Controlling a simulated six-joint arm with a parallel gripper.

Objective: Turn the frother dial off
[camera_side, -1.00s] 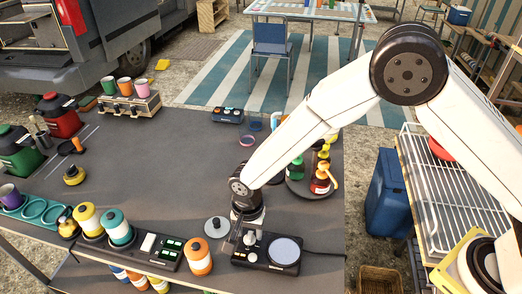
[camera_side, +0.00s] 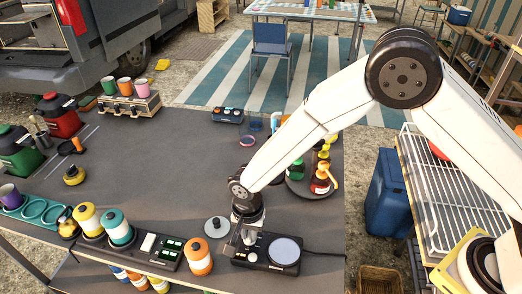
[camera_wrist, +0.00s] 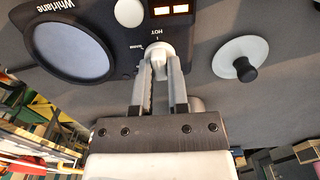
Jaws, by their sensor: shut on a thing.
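The frother (camera_side: 267,266) is a black base with a round pale plate, at the front edge of the table in the side view. In the wrist view its body (camera_wrist: 95,68) carries the name Whirlane, a white button and two lit orange displays. The white dial (camera_wrist: 158,52) sits beside the marks HOT and WARM. My gripper (camera_wrist: 161,66) is shut on the dial, a finger on each side of it. In the side view my gripper (camera_side: 247,238) reaches down to the dial end of the frother. The fingers partly hide the dial, and I cannot tell its exact setting.
A grey lid with a black knob (camera_side: 216,228) lies just left of the frother. An orange bottle (camera_side: 198,256) stands farther left. Bottles on a round tray (camera_side: 296,187) stand behind. The middle of the table (camera_side: 150,160) is mostly clear.

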